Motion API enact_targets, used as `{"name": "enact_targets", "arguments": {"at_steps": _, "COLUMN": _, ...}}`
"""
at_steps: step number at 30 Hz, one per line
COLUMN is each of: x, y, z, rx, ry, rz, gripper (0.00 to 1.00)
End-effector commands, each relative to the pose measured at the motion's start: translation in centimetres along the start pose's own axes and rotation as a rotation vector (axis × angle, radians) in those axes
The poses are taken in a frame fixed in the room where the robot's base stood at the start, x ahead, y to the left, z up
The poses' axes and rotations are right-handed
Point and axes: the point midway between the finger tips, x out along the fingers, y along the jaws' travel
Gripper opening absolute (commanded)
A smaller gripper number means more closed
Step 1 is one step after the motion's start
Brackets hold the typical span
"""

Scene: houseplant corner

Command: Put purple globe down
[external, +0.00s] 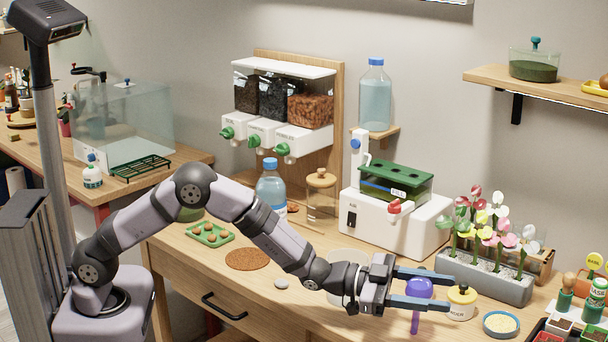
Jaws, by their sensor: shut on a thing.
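The purple globe (419,287) is a round ball with a thin purple stem pointing down, roughly upright. My gripper (450,292) is shut on the purple globe, with one blue-grey finger on either side of the ball. The globe is above the front right part of the wooden table (350,325). The near finger hides part of the ball's lower side. I cannot tell whether the stem tip touches the table.
A grey planter with flowers (490,277) is behind. A clear round container (348,258) is partly hidden behind my wrist.

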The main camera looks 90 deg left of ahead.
Motion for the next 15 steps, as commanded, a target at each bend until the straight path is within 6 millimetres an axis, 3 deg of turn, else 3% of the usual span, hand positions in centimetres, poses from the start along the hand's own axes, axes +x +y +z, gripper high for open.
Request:
{"name": "enact_targets", "arguments": {"at_steps": 14, "x": 0.01, "y": 0.30, "z": 0.87, "rx": 0.001, "ry": 0.003, "rz": -0.001, "gripper": 0.19}}
{"name": "enact_targets", "arguments": {"at_steps": 15, "x": 0.01, "y": 0.29, "z": 0.84, "rx": 0.001, "ry": 0.002, "rz": -0.001, "gripper": 0.48}}
